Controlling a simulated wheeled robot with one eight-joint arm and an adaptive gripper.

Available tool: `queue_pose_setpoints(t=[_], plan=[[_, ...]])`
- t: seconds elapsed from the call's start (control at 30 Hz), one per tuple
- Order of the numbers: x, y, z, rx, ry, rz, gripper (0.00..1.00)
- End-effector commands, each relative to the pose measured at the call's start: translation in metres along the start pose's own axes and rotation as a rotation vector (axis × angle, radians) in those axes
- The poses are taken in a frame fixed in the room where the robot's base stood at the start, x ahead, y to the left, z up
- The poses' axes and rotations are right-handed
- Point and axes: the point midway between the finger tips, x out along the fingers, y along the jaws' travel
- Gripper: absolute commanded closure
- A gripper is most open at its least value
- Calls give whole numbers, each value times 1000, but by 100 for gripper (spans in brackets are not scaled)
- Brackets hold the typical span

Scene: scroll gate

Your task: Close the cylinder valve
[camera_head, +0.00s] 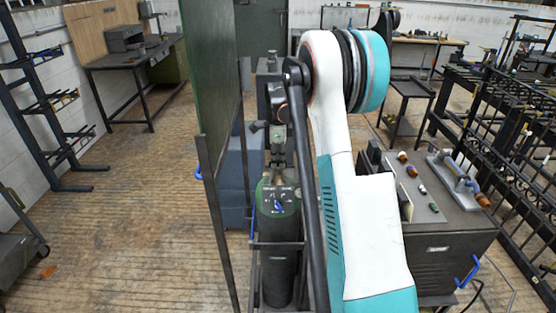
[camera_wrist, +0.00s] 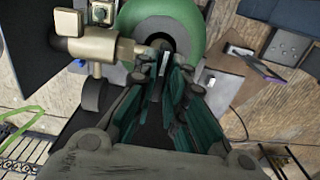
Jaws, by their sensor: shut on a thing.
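The gas cylinder (camera_head: 278,270) has a dark body and a green shoulder and stands upright in a rack in the head view. Its green shoulder (camera_wrist: 196,22) shows at the top of the wrist view. The cylinder valve (camera_wrist: 125,50), with pale brass fittings reaching left, sits over the shoulder. My gripper (camera_wrist: 164,66) points at the top of the cylinder, its dark fingers shut on the valve's handle. The fingertips hide most of the handle. In the head view my arm partly covers the valve area.
A green screen panel (camera_head: 208,65) stands close left of the cylinder. A dark cabinet (camera_head: 450,255) with small items on top stands to the right. Metal racks (camera_head: 500,140) line the far right. The wooden floor (camera_head: 120,220) at the left is mostly clear.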

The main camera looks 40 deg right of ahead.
Motion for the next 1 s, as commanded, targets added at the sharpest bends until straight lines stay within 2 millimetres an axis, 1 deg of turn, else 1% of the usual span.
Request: queue_pose_setpoints(t=[0.3,0.33,0.4,0.77,0.87,1.0], plan=[[-1,-1,0,2,-1,-3,100],[-1,-1,0,1,-1,-3,82],[-1,-1,0,1,-1,-2,69],[-2,0,0,0,-1,-1,69],[-11,0,0,0,-1,-1,69],[-34,0,0,0,-1,-1,69]])
